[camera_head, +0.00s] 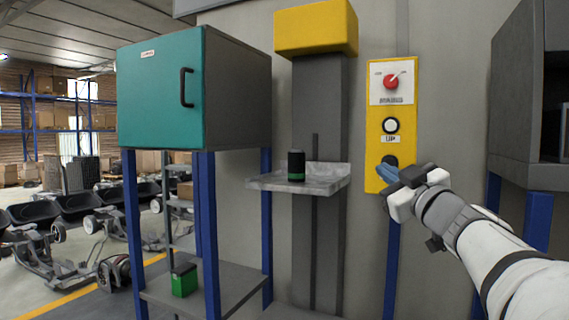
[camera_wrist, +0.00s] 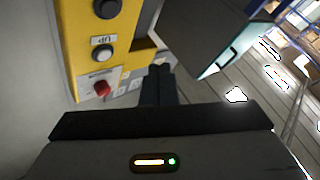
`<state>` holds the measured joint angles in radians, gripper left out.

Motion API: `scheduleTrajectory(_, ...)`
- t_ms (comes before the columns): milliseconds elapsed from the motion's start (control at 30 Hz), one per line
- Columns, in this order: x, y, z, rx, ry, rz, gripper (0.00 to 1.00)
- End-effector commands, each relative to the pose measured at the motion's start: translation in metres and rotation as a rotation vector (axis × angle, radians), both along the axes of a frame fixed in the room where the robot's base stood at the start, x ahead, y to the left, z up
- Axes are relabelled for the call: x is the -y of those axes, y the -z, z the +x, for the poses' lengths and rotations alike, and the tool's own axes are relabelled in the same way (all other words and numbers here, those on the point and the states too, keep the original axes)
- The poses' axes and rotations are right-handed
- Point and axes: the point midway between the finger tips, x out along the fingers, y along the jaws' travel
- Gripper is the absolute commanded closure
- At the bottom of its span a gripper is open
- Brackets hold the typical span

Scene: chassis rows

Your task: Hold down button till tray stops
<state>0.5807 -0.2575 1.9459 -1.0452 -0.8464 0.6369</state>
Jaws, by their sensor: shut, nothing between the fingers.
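A yellow control panel (camera_head: 403,110) is mounted on the wall, with a red knob (camera_head: 391,82) at the top. Below is a pale round button (camera_head: 390,125) labelled UP, and lower a dark round button (camera_head: 390,161), partly hidden by my gripper (camera_head: 387,172). My gripper is shut and empty, its tips in front of the panel's lower part; I cannot tell whether they touch the dark button. The wrist view shows the panel (camera_wrist: 78,25) inverted and the shut fingers (camera_wrist: 159,70). The grey tray (camera_head: 262,184) is level on the lift column, carrying a black-and-green canister (camera_head: 296,166).
A teal cabinet (camera_head: 160,95) on blue legs stands left of the lift, with a green box (camera_head: 184,280) on its lower shelf. A dark grey cabinet (camera_head: 515,110) stands at right. The lift's yellow head (camera_head: 315,30) tops the column (camera_head: 318,240). Chassis stand far left.

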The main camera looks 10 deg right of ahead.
Motion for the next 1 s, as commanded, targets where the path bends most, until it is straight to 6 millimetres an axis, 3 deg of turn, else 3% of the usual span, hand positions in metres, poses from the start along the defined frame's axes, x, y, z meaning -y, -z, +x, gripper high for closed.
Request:
scheduleTrajectory(267, 0.008, 0.000, 0.011, -0.001, 0.002, 0.000, 1.00)
scheduleTrajectory(700, 0.041, -0.001, 0.060, -0.001, 0.004, 0.001, 1.00)
scheduleTrajectory(1000, 0.050, 0.000, 0.073, -0.001, 0.003, 0.001, 1.00)
